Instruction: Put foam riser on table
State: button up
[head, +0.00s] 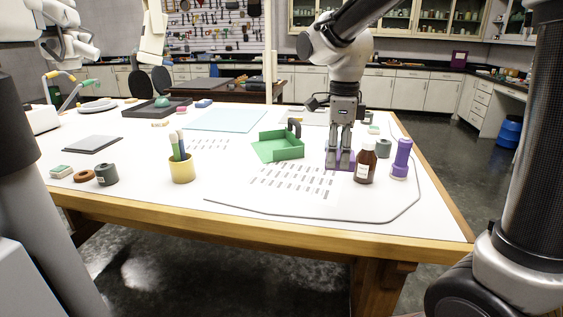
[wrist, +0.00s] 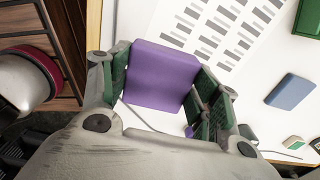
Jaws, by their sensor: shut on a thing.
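The foam riser appears to be the purple block (wrist: 162,72), held between the green-padded fingers of my gripper (wrist: 165,90) in the wrist view. In the head view my gripper (head: 340,160) points straight down over the right part of the white table (head: 240,200). Purple sides of the foam riser (head: 340,167) show around its fingertips. The riser is at or very near the table top; I cannot tell whether its underside touches.
A brown bottle (head: 365,165) stands close right of my gripper, with a purple cylinder (head: 401,160) beyond it. A green open tray (head: 278,147) is to the left. A yellow cup (head: 181,170) holds sticks. A grey cable runs along the front. The front middle is mostly clear.

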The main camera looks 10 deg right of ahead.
aim_at(333, 199)
notch_tip(333, 199, down, 10)
dwell(0.4)
jog(key=o, duration=0.9)
jog(key=shift+f, duration=0.1)
notch_tip(333, 199, up, 12)
jog(key=shift+r, duration=0.2)
jog(key=s+d+n+t, duration=0.1)
jog(key=s+d+n, duration=0.4)
jog(key=s+n, duration=0.1)
jog(key=s+d+n+t, duration=0.2)
jog(key=s+d+n, duration=0.3)
jog(key=s+n, duration=0.2)
jog(key=s+d+r+n+t, duration=0.1)
jog(key=s+d+n, duration=0.4)
jog(key=n, duration=0.3)
jog(key=shift+s+d+n, duration=0.25)
jog(key=shift+s+n, duration=0.05)
jog(key=shift+s, duration=0.35)
